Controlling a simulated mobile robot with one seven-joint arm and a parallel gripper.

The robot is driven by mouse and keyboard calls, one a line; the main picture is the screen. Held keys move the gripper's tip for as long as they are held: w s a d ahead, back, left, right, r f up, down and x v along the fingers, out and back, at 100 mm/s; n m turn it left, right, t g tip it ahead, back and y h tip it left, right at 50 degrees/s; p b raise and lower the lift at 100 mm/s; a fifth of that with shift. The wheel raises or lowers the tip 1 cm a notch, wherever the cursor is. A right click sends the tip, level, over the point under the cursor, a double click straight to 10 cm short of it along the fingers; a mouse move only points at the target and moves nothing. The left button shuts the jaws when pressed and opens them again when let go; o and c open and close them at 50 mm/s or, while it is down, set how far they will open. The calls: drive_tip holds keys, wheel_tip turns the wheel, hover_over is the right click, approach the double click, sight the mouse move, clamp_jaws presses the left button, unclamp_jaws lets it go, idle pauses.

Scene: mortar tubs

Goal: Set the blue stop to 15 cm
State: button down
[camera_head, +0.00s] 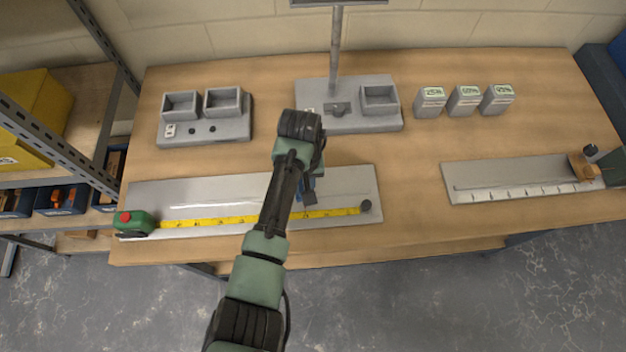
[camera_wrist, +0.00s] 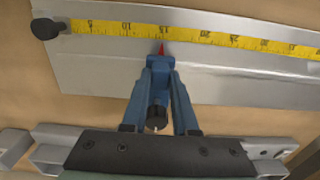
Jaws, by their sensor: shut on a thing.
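The blue stop (camera_wrist: 160,62) sits at the lower edge of the yellow tape (camera_wrist: 205,37) in the wrist view. My gripper (camera_wrist: 159,88) is shut on the stop, with a dark round knob (camera_wrist: 157,117) between the blue parts. In the head view my gripper (camera_head: 307,195) is over the grey board (camera_head: 345,185), and my arm hides part of the tape and most of the stop.
A dark post (camera_head: 365,205) stands at the tape's right end and a green-and-red tape case (camera_head: 133,222) at its left. Behind are a grey twin-tub unit (camera_head: 206,135), a stand with a pole (camera_head: 348,122) and several grey blocks (camera_head: 464,100). Another ruled board (camera_head: 525,178) lies right.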

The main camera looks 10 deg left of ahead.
drive_tip(key=c, duration=0.7)
unclamp_jaws()
wheel_tip(320, 180, up, 13)
drive_tip(key=shift+r+b, duration=0.1)
drive_tip(key=shift+b, duration=0.2)
